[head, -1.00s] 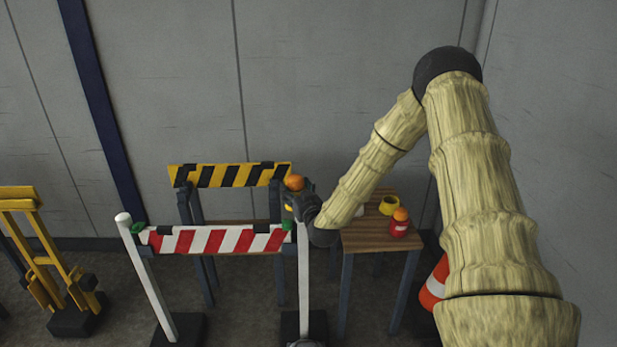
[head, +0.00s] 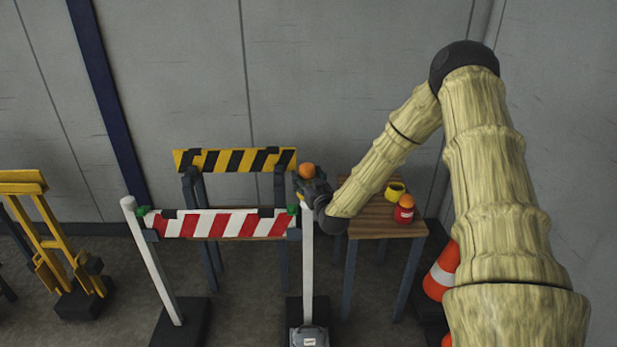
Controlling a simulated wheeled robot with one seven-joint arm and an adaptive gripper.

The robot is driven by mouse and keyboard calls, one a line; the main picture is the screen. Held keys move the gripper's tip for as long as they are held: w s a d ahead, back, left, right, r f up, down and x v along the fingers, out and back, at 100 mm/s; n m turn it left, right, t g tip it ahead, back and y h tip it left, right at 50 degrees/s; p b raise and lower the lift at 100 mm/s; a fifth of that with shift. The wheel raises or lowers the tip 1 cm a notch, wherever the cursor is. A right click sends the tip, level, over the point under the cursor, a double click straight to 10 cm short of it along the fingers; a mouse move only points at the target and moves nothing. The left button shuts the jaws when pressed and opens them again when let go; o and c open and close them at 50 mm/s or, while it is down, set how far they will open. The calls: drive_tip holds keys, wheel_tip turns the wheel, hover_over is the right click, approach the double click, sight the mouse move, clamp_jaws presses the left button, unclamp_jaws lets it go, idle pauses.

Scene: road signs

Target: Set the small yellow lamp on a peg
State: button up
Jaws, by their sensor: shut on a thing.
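The small lamp (head: 307,171) shows an orange dome and a little yellow below it. My gripper (head: 309,185) is shut on it, and the fingers hide most of its body. The lamp is upright, at the top of the right white post (head: 307,255). I cannot tell whether it touches the post, and no peg shows clearly there. The left white post (head: 150,262) has a bare top. A red-and-white striped board (head: 222,224) spans between the posts, with green pieces at its ends.
A yellow-and-black board (head: 236,160) stands behind. A wooden table (head: 372,222) at right holds a red lamp (head: 404,210) and a yellow ring or cup (head: 395,190). A traffic cone (head: 441,274) is beside the table. A yellow stand (head: 55,235) is at far left.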

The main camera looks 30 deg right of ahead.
drive_tip(key=shift+f+b, duration=1.15)
drive_tip(key=shift+f, duration=0.75)
drive_tip(key=shift+s, duration=0.1)
drive_tip(key=shift+f, duration=0.15)
drive_tip(key=o, duration=1.3)
drive_tip(key=shift+s+a, duration=0.1)
drive_tip(key=v, duration=1.1)
drive_tip(key=shift+s, duration=0.4)
drive_tip(key=shift+f, duration=0.1)
